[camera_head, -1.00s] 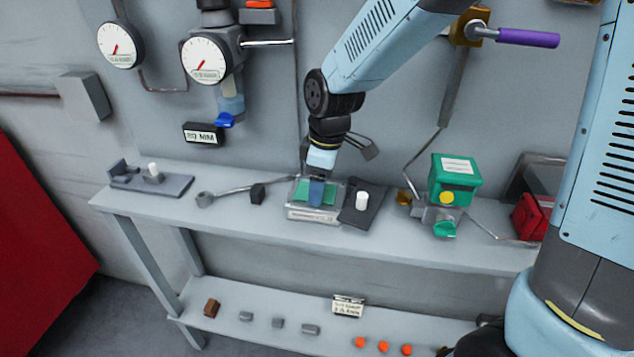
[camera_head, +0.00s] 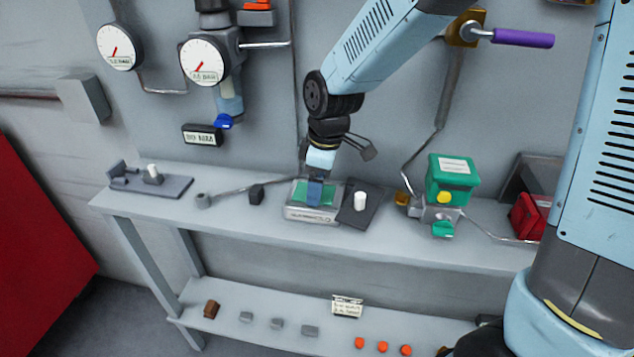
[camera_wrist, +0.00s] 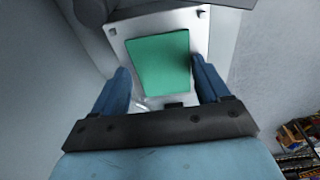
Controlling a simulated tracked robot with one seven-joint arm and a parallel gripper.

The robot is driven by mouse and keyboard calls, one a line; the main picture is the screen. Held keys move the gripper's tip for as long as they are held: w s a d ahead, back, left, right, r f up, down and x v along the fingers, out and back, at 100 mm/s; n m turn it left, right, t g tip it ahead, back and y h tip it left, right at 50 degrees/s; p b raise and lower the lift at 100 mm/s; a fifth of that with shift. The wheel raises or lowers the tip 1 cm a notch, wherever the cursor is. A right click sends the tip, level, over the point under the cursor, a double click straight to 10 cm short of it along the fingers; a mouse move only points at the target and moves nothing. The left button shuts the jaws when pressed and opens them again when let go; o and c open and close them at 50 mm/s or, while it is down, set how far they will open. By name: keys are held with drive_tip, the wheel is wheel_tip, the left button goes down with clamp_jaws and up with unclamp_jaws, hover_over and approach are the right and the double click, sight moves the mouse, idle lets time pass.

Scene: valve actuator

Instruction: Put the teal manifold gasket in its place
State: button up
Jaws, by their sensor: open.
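The teal manifold gasket (camera_wrist: 160,62) is a flat teal rectangle lying on a pale metal plate (camera_wrist: 120,30) with small corner posts. In the head view the gasket (camera_head: 300,191) shows on the grey block (camera_head: 312,214) on the bench, partly hidden by my gripper (camera_head: 315,196). In the wrist view my gripper (camera_wrist: 160,84) is open, with one blue finger on each side of the gasket's near part. Nothing is held between the fingers. I cannot tell whether the fingertips touch the plate.
A dark plate with a white cylinder (camera_head: 359,201) stands close right of the block. A green-topped valve unit (camera_head: 453,180) is further right. A lever rod (camera_head: 230,191) and black block (camera_head: 257,194) are left. A grey fixture (camera_head: 165,184) sits at the bench's left end.

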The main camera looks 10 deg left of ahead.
sight(325, 194)
drive_tip(key=shift+s+f, duration=0.55)
drive_tip(key=shift+f, duration=0.05)
drive_tip(key=shift+w+r, duration=0.1)
drive_tip(key=shift+r, duration=0.1)
wheel_tip(325, 194, up, 13)
drive_tip(key=d, duration=0.1)
drive_tip(key=shift+w+d, duration=0.15)
drive_tip(key=shift+w, duration=0.05)
drive_tip(key=shift+d, duration=0.1)
drive_tip(key=s+d+r+m+t, duration=0.1)
drive_tip(key=s+d+r+m, duration=0.1)
drive_tip(key=d+m, duration=0.3)
drive_tip(key=s+d+r+m+t+h, duration=0.1)
drive_tip(key=s+d+m, duration=0.4)
drive_tip(key=d, duration=0.8)
drive_tip(key=s+d+r+m+t, duration=0.3)
drive_tip(key=d+m, duration=0.4)
drive_tip(key=d, duration=0.3)
drive_tip(key=shift+s+h, duration=0.3)
drive_tip(key=shift+s, duration=0.1)
